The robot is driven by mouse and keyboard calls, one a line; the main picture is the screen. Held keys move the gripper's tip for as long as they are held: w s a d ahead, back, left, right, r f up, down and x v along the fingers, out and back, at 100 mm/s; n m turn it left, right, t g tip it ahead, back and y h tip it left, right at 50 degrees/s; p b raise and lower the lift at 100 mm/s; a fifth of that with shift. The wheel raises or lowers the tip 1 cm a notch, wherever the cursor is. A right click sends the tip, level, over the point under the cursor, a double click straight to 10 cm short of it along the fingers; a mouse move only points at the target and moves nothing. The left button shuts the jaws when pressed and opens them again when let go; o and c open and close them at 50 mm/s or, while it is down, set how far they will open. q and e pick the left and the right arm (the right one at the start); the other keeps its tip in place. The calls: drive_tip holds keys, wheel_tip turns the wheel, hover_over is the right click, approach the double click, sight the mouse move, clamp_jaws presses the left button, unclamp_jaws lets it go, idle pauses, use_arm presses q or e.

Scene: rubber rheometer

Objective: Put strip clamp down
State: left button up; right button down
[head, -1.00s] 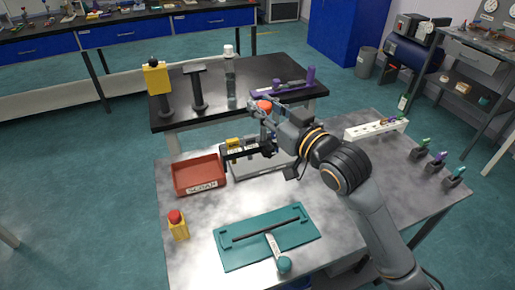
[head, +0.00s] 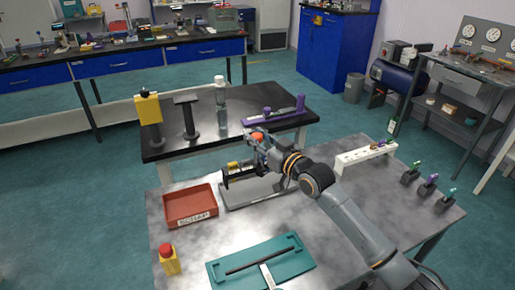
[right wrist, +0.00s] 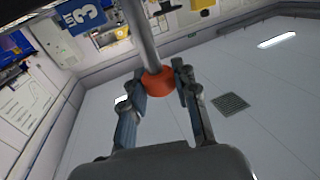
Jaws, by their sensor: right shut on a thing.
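My right gripper (right wrist: 160,85) is shut on an orange-red part (right wrist: 158,84) with a grey rod (right wrist: 141,35) running through or out of it. The orange-red part also shows in the head view (head: 257,137), high over the back of the near table. I cannot tell for sure that it is the strip clamp. A dark bar with a yellow piece (head: 240,170) shows just left of the gripper; whether they are joined is unclear. A teal board (head: 222,272) with a black strip (head: 262,259) and a pale lever lies at the front. My left gripper is not in view.
A red scrap tray (head: 190,222) and a yellow box with red button (head: 168,262) stand at left. A grey tray (head: 245,203) lies beneath the arm. A white rack (head: 352,162) and several small holders stand at right. Table is bare around mid-right.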

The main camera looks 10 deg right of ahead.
sight(258, 162)
drive_tip(key=shift+w+f, duration=0.15)
drive_tip(key=shift+w, duration=0.1)
drive_tip(key=shift+w+d+f, duration=0.1)
drive_tip(key=shift+f, duration=1.55)
drive_tip(key=shift+f, duration=0.2)
drive_tip(key=c, duration=1)
unclamp_jaws()
drive_tip(key=shift+r, duration=0.15)
drive_tip(key=v, duration=1.2)
